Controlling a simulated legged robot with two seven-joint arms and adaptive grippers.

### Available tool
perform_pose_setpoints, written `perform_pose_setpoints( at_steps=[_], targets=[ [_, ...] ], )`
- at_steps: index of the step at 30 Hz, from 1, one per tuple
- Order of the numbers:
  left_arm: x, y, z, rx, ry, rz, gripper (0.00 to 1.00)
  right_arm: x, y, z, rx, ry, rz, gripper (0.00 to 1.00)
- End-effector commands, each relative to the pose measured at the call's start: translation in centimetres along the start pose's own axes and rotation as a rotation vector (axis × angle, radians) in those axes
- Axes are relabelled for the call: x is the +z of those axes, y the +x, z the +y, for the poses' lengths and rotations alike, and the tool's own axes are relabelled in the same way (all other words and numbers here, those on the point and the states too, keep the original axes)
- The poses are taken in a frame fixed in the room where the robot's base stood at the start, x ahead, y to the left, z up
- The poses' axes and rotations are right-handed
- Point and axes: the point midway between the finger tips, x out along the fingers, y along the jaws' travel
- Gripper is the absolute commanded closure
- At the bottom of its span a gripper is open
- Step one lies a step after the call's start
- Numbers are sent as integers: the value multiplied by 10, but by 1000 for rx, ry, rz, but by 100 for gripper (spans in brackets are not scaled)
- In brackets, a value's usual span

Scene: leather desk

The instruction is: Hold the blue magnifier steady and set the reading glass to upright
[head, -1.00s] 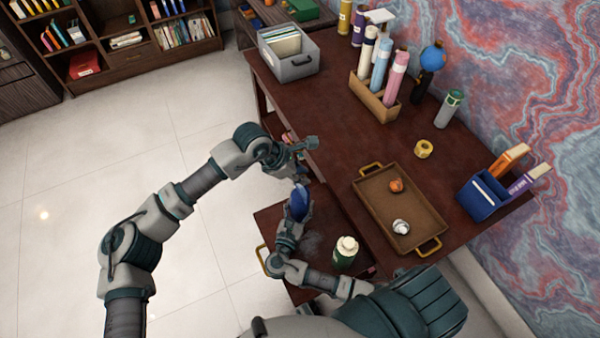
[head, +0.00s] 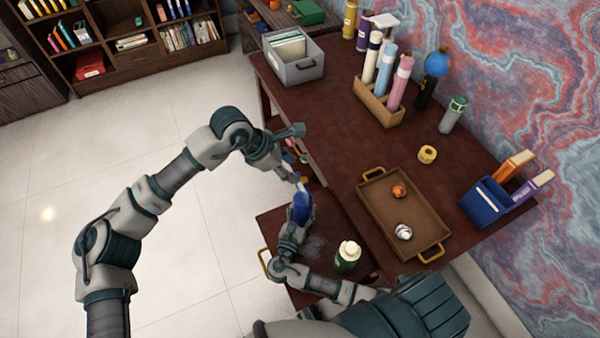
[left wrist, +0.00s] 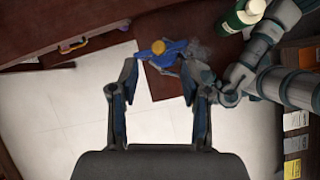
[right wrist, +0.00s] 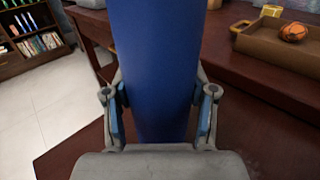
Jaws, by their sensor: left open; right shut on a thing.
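The blue thing I take for the magnifier (head: 301,207) is in my right gripper (head: 294,232), above the lower dark surface. It fills the middle of the right wrist view (right wrist: 155,60) as a broad blue shaft between the fingers. In the left wrist view (left wrist: 178,50) it shows a yellow-orange end (left wrist: 157,47). I cannot make out a lens. My left gripper (left wrist: 160,88) is open and empty, its fingers pointing towards the blue thing and apart from it. In the head view my left gripper (head: 290,172) is just above the blue thing, its fingertips hard to see.
A green bottle with a white cap (head: 348,256) stands right of my right gripper. A brown tray (head: 372,218) with small items lies on the desk (head: 335,130). A bottle rack (head: 372,103), grey file box (head: 296,70) and blue holder (head: 482,204) stand farther off.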

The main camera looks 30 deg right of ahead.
Motion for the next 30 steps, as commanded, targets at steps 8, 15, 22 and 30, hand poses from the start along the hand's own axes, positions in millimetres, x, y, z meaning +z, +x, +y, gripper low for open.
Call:
perform_pose_setpoints(
  at_steps=[8, 15, 22, 30],
  targets=[
    [1, -38, 0, 0, 1, -2, 53, 0, 0, 0, -1, 0, 0, 94],
    [1, -42, 0, -1, 2, -1, 53, 0, 0, 0, -1, 0, 0, 94],
    [1, -42, 0, 0, 1, -1, 53, 0, 0, 0, -1, 1, -1, 31],
    [1, -42, 0, 0, 1, -1, 53, 0, 0, 0, 0, 1, -1, 14]
  ],
)
